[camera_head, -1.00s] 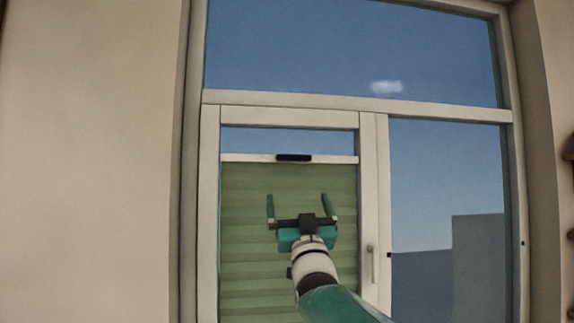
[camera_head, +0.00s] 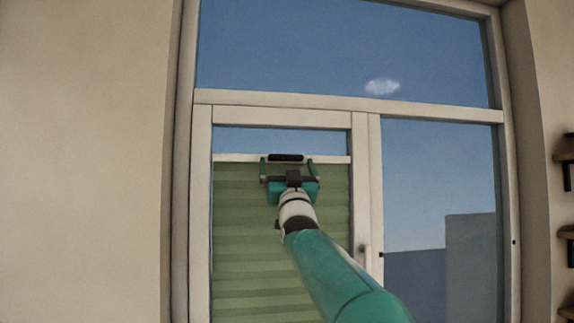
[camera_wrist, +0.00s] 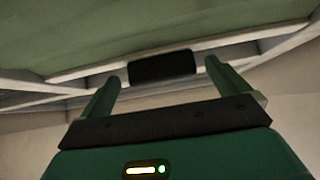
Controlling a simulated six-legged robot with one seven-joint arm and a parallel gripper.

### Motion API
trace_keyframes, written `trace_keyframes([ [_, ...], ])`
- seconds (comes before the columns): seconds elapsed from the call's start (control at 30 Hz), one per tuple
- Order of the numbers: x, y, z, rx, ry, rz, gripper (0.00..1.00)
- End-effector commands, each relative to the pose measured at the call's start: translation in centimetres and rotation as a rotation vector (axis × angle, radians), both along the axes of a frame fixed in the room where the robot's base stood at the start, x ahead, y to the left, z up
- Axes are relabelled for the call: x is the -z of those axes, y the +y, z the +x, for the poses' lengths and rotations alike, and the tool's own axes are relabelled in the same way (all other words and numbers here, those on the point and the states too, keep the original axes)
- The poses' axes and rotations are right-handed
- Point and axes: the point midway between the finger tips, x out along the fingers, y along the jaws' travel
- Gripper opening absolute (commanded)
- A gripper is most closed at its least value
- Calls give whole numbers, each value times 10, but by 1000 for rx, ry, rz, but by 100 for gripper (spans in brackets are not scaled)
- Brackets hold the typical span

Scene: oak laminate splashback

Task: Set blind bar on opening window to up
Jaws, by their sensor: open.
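The opening window (camera_head: 361,190) is shut in the left lower part of the white frame. A green pleated blind (camera_head: 235,235) covers most of its pane, with a strip of sky above. The white blind bar (camera_head: 234,158) runs along the blind's top edge and carries a black handle (camera_head: 286,157). My gripper (camera_head: 287,162) is open and empty, its two fingers on either side of the handle. In the wrist view the black handle (camera_wrist: 162,66) appears between the fingertips (camera_wrist: 165,72). I cannot tell whether the fingers touch it.
A window handle (camera_head: 364,255) is on the right side of the opening window's frame. Fixed panes lie above and to the right. Dark shelves (camera_head: 567,233) stand at the far right. Plain wall (camera_head: 80,160) fills the left.

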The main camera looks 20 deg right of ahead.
Motion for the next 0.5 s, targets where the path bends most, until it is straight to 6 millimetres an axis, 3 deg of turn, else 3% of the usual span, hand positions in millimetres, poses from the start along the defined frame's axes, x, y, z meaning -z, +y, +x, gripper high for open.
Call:
trace_keyframes([
  [0.5,-10,-2,9,0,-1,0,98],
])
